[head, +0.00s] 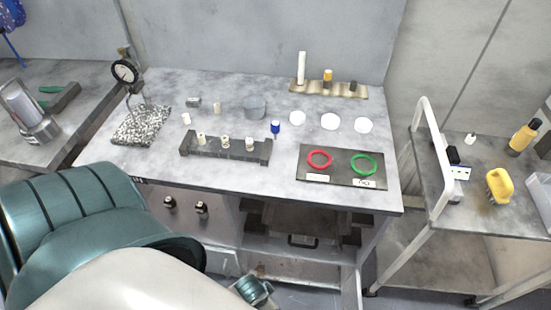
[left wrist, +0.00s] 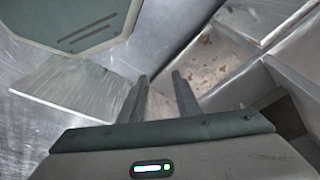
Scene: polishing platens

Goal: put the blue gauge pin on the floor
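The blue gauge pin (head: 275,127) stands on the grey bench top, just right of the dark block with pale pins and behind its right end. It has a blue top and a pale lower part. My left gripper (left wrist: 159,77) shows in the left wrist view with its two fingers apart and nothing between them. It is away from the blue pin, which does not show in that view. My right gripper is not in view. A strip of floor (head: 392,297) shows between the bench and the cart at the right.
The dark pin block (head: 225,150), a grey cup (head: 255,107), white discs (head: 330,121) and a black mat (head: 341,181) with red and green rings share the bench. A dial gauge (head: 125,72) stands at left. A cart (head: 490,220) stands at right. Open shelves lie under the bench.

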